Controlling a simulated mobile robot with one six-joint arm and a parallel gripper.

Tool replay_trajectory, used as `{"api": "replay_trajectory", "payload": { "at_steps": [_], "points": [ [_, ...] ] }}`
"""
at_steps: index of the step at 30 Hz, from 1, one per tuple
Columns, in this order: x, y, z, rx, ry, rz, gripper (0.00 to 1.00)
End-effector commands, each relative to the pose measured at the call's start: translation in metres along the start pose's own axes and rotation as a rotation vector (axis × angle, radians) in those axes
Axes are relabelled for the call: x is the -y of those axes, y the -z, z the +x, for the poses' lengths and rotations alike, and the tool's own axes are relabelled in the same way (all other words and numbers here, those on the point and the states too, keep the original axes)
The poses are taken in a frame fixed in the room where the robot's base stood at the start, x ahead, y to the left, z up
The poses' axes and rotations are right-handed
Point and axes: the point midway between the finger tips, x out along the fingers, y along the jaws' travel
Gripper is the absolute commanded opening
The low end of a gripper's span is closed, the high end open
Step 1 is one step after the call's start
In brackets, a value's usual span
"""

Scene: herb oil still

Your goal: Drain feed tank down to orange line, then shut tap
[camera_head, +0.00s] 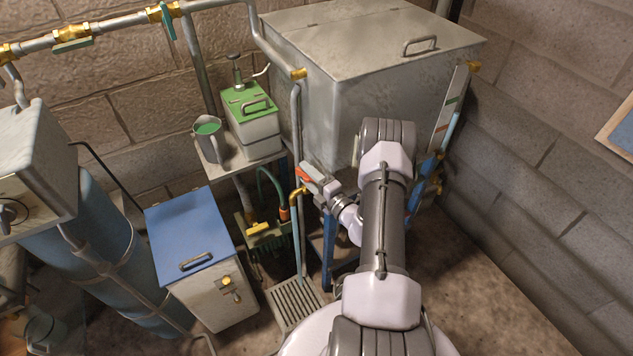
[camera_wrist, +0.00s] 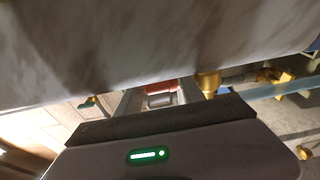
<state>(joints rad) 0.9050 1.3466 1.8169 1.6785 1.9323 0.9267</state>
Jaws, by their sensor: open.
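The feed tank (camera_head: 340,85) is a large grey metal box with a flat lid at the back. A white gauge plate (camera_head: 447,100) on its right side has a green mark and, lower, an orange line (camera_head: 439,127). A pale blue column (camera_head: 451,130) beside the plate appears to reach above the orange line. My gripper (camera_head: 313,177) is open beside the red tap handle (camera_head: 304,174), under the tank's front left. In the wrist view the red handle (camera_wrist: 160,85) shows between the fingers, and contact cannot be told. A brass fitting (camera_wrist: 208,82) is just right of them.
A floor drain grate (camera_head: 296,303) lies below the tap. A blue-lidded box (camera_head: 190,235) stands left of it. A green-topped container (camera_head: 250,110) and a jug (camera_head: 208,138) stand on a small stand. Pipes run close by; the floor at right is clear.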

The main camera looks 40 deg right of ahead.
Motion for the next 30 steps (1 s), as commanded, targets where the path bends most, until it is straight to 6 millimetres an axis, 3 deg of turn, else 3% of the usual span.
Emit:
{"api": "replay_trajectory", "payload": {
  "at_steps": [5,15,18,23,30],
  "points": [
    [-0.002,-0.002,-0.035,0.005,0.002,0.004,0.45],
    [-0.002,-0.002,-0.135,0.007,0.0,0.003,0.45],
    [-0.002,-0.001,-0.155,0.005,0.0,0.002,0.45],
    [-0.001,0.0,-0.169,0.001,-0.001,0.001,0.45],
    [-0.001,0.0,-0.17,-0.001,-0.001,0.001,0.43]
  ]
}}
